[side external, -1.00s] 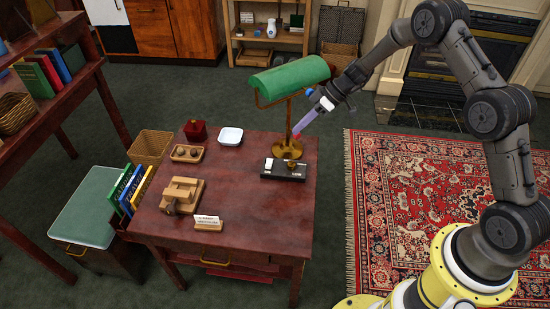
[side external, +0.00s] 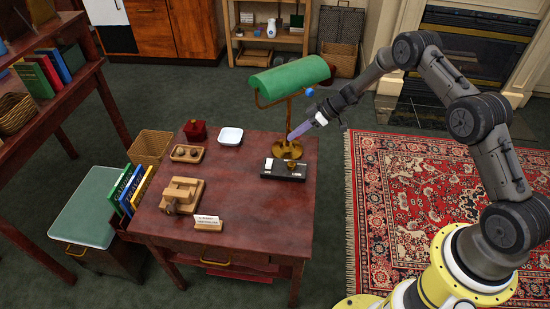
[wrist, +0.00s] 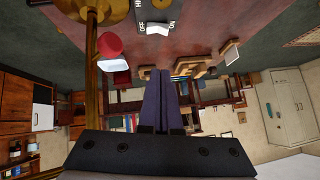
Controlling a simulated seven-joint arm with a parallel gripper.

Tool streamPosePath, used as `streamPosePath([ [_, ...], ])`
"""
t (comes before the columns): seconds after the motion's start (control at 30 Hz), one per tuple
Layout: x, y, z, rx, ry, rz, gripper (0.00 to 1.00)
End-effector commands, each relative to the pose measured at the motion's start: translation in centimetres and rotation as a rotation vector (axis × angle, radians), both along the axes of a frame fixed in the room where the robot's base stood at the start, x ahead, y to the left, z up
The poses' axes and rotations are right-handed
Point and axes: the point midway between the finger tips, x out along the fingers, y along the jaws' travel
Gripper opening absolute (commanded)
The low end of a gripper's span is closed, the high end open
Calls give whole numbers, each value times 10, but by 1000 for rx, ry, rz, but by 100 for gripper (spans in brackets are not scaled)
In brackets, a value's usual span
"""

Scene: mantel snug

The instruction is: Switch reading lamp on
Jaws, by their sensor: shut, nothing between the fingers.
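The reading lamp has a green shade (side external: 289,76), a brass stem and a round brass base (side external: 287,151) at the table's back right. The stem (wrist: 92,70) also shows at the left of the wrist view. A black switch box (side external: 283,176) lies in front of the base. Its white rocker (wrist: 152,28) sits between OFF and ON labels in the wrist view; I cannot tell which side is down. I see no glow under the shade. My gripper (side external: 291,138) is shut and empty, slanting down beside the stem, above the box. Its fingertips (wrist: 165,72) look apart from the rocker.
The dark red table (side external: 240,190) also bears a white dish (side external: 230,136), a red box (side external: 195,131), a wooden tray (side external: 187,153), a wooden block piece (side external: 182,194) and a small sign (side external: 208,223). The table's middle is clear.

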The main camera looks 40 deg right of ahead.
Motion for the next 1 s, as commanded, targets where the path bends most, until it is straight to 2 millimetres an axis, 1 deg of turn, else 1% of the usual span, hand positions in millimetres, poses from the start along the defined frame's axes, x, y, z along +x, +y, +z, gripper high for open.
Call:
streamPosePath([
  [0.3, 23, 37, -42, 1, 2, 4, 0],
  [0.5, 36, 55, -68, 0, 2, 2, 0],
  [0.6, 33, 56, -83, 0, 3, 0, 0],
  [0.7, 32, 57, -92, 0, 2, 0, 0],
  [0.83, 30, 58, -99, 0, 1, 1, 0],
  [1.0, 30, 59, -101, -1, 0, 1, 0],
])
